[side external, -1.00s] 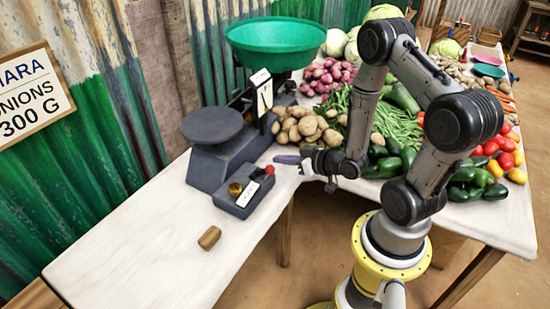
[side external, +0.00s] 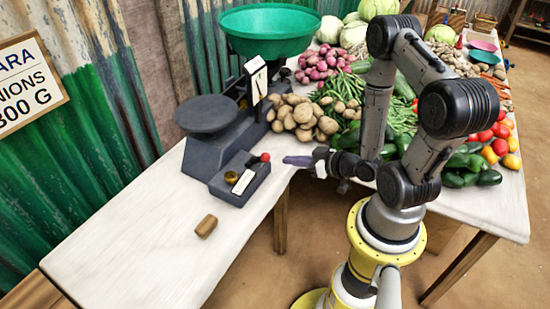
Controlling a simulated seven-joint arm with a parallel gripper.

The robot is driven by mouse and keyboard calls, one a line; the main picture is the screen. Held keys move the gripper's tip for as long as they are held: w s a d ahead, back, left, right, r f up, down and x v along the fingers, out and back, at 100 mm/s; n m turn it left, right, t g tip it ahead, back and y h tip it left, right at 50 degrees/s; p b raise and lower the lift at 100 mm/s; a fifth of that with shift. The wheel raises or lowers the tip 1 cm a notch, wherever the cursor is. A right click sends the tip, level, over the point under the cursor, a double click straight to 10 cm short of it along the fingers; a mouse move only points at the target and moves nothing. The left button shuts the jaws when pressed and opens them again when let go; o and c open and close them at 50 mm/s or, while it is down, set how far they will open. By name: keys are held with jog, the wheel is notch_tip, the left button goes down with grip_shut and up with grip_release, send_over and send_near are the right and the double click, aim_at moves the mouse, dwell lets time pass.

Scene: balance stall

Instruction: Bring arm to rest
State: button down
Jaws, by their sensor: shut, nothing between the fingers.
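My gripper (side external: 298,161), with slim purplish fingers, is shut and empty. It points left over the table's inner edge, just right of the dark weight box and apart from it. My arm is folded above its yellow base at the right. The dark balance scale (side external: 222,143) stands on the table, with a flat round plate (side external: 206,113) on its left and an empty-looking green pan (side external: 268,34) at the back. The weight box (side external: 240,180) has a red knob (side external: 265,157) and a brass weight (side external: 231,177) on it. A brass cylinder (side external: 206,226) lies on the bare table (side external: 150,245).
Potatoes (side external: 302,115), red onions (side external: 326,63), green beans (side external: 403,117), tomatoes (side external: 487,136) and dark green vegetables (side external: 466,168) crowd the table behind and beside my arm. A price sign (side external: 28,82) hangs on the corrugated wall. The table's front left is mostly clear.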

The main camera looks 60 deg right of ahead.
jog(key=w+a+r+n+t, duration=0.1)
jog(key=w+a+r+n, duration=0.15)
jog(key=r, duration=0.65)
jog(key=w+a+r+n+y, duration=0.15)
jog(key=w+r, duration=0.25)
jog(key=r, duration=0.4)
jog(key=w+a+r+n+t+h, duration=0.1)
jog(key=w+a+r+n, duration=0.15)
jog(key=r, duration=0.65)
jog(key=s+a+r+m+g, duration=0.3)
jog(key=s+m+g, duration=0.15)
jog(key=s, duration=0.85)
jog(key=s+a+f+g, duration=0.1)
jog(key=s+f+g, duration=0.4)
jog(key=s, duration=0.3)
jog(key=shift+f+y, duration=0.2)
jog(key=shift+y, duration=0.15)
jog(key=shift+a, duration=0.1)
